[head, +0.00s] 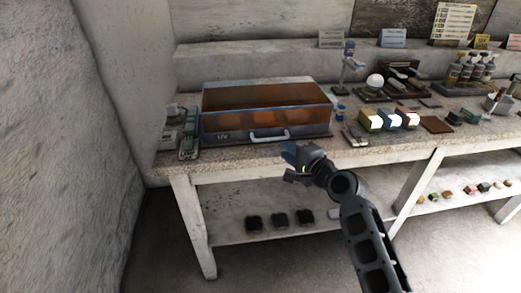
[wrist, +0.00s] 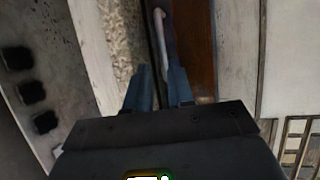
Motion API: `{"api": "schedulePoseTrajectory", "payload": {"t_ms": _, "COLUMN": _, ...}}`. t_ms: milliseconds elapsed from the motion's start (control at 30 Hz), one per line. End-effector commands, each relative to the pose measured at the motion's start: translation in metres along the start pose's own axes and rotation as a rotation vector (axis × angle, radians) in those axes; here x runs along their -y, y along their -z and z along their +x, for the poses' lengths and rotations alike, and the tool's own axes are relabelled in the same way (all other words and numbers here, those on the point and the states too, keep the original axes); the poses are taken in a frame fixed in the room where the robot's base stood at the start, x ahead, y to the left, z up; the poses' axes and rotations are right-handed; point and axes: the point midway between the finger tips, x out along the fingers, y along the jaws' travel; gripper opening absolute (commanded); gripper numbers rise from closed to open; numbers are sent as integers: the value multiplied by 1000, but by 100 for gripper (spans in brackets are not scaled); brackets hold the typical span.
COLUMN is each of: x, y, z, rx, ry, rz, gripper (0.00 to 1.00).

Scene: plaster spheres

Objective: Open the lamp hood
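The lamp hood (head: 265,97) is a box lid with orange-brown see-through panels and a grey front edge marked "UV". It looks shut, at the left of the bench. Its pale bar handle (head: 268,136) is on the front. My gripper (head: 287,151) is in front of the bench edge, just right of and below the handle. In the wrist view my gripper (wrist: 158,74) shows two blue fingers apart, with nothing held between them. The handle (wrist: 162,32) lies ahead of the fingertips, roughly in line with the gap, and the hood's brown panel (wrist: 197,40) is beside it.
Small devices (head: 187,140) stand left of the hood. A stand (head: 348,68), a white sphere (head: 374,81) and coloured blocks (head: 393,119) are to its right. Dark blocks (head: 279,219) sit on the lower shelf (head: 240,232). The floor before the bench is clear.

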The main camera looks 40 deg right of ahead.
Motion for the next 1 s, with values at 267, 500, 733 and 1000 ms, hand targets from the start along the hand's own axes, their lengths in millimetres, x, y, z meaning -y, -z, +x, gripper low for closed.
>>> {"api": "schedulePoseTrajectory", "payload": {"t_ms": 267, "x": 4, "y": 3, "z": 27, "rx": 4, "ry": 2, "rz": 14, "gripper": 23}}
{"api": "schedulePoseTrajectory", "payload": {"t_ms": 500, "x": 4, "y": 3, "z": 63, "rx": 3, "ry": 3, "rz": 12, "gripper": 23}}
{"api": "schedulePoseTrajectory", "payload": {"t_ms": 733, "x": 3, "y": 2, "z": 80, "rx": 3, "ry": 2, "rz": 12, "gripper": 23}}
{"api": "schedulePoseTrajectory", "payload": {"t_ms": 1000, "x": 3, "y": 2, "z": 81, "rx": 2, "ry": 2, "rz": 11, "gripper": 23}}
